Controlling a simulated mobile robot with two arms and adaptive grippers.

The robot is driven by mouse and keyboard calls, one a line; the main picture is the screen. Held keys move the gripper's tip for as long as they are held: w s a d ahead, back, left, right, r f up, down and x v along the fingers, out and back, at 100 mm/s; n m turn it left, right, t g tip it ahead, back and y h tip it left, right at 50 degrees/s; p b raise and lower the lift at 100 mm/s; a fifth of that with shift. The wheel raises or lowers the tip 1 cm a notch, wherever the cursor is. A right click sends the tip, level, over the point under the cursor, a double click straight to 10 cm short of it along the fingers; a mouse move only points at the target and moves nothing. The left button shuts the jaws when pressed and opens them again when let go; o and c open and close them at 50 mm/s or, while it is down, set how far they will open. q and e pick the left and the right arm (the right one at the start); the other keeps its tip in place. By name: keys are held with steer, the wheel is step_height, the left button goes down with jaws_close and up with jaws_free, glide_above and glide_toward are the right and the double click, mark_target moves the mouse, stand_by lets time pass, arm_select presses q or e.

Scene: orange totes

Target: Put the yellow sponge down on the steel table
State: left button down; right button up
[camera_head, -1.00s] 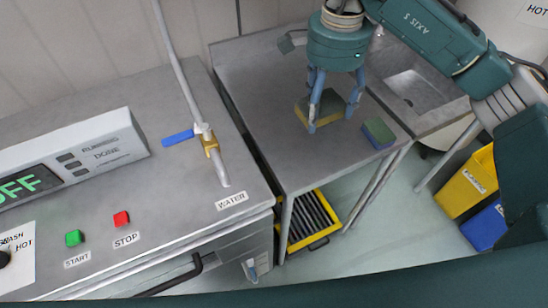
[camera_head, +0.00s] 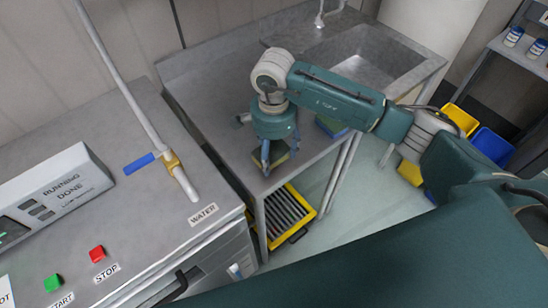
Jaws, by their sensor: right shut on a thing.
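The yellow sponge (camera_head: 279,154), with a dark green top face, is between the fingers of my right gripper (camera_head: 279,160). The gripper points down and is shut on it, and its fingers hide part of it. The sponge is over or on the near left part of the steel table (camera_head: 215,95), close to the front edge. I cannot tell whether it touches the top. My left gripper is not in view.
A blue sponge with a green top (camera_head: 331,127) lies on the table to the right, partly behind my right arm. A sink (camera_head: 365,55) is farther back. The washing machine with a WATER tap (camera_head: 172,165) stands left. A yellow crate (camera_head: 303,211) sits below the table.

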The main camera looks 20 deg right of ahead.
mark_target(274, 161)
step_height(274, 161, down, 3)
steer(key=shift+f+p, duration=0.2)
steer(key=shift+p, duration=0.2)
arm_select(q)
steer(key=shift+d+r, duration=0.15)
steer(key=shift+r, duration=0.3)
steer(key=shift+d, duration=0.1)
arm_select(e)
steer(key=shift+f, duration=0.1)
steer(key=shift+f+b, duration=0.1)
steer(key=shift+b, duration=0.2)
steer(key=o, duration=1)
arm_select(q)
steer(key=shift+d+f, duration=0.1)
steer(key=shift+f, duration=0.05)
